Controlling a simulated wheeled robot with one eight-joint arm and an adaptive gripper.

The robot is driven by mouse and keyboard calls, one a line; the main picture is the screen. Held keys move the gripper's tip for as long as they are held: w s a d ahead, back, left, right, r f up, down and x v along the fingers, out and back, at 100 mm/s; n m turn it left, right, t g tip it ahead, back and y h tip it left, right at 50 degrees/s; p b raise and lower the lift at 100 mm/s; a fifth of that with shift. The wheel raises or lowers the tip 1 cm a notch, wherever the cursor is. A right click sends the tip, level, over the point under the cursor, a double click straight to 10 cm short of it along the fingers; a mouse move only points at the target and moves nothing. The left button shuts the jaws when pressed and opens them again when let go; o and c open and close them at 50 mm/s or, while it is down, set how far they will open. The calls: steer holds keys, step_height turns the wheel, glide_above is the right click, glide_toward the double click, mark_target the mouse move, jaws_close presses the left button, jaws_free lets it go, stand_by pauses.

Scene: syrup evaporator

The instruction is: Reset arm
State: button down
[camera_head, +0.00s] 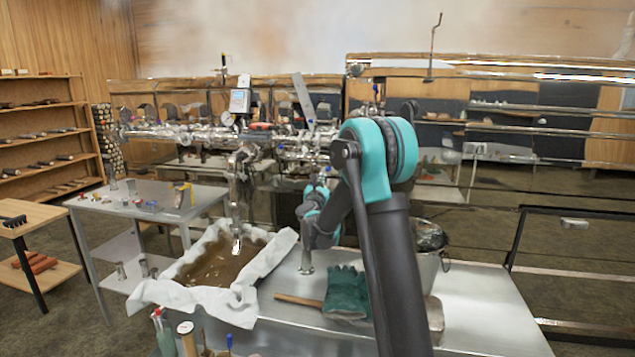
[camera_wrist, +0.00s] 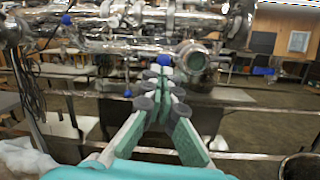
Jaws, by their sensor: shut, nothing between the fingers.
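My gripper (camera_wrist: 163,80) points forward in the wrist view, its two green-sided fingers with dark pads drawn together at the tips. Nothing is seen between them. In the head view my arm, dark with teal joints, rises from the bottom right of centre, bends at a large elbow and reaches away from me. The gripper is mostly hidden there behind the arm. The shiny metal piping (camera_wrist: 120,40) of the evaporator lies beyond the fingertips, and it also spans the middle of the head view (camera_head: 200,134). I cannot tell the exact gap.
A cloth-lined tray of brown liquid (camera_head: 222,262), green gloves (camera_head: 346,292), a wooden-handled tool (camera_head: 298,300) and a metal pot (camera_head: 430,240) sit on the front metal table (camera_head: 490,310). A side table (camera_head: 140,197) stands left. Railings (camera_head: 570,212) run along the right.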

steer(key=s+a+f+n+g+y, duration=0.2)
steer(key=s+n+y, duration=0.3)
steer(key=s+n, duration=0.55)
steer(key=s+a+f+n+g+y, duration=0.2)
steer(key=s+n+g+y, duration=0.15)
steer(key=s+n, duration=0.7)
steer(key=s+d+f+n+g+h, duration=0.1)
steer(key=s+d+f+n+g, duration=0.2)
steer(key=s+f+n, duration=0.3)
steer(key=s+d+f+n+g+h, duration=0.1)
steer(key=s+d+f+n+g, duration=0.2)
steer(key=s, duration=1.2)
steer(key=s+d+f+n+g+h, duration=0.1)
steer(key=s+d+f+n+g, duration=0.3)
steer(key=s+f+n, duration=0.6)
step_height(320, 180, down, 2)
steer(key=shift+s+d+f+n+h, duration=0.2)
steer(key=shift+s+d+n+h, duration=0.25)
steer(key=shift+d, duration=0.6)
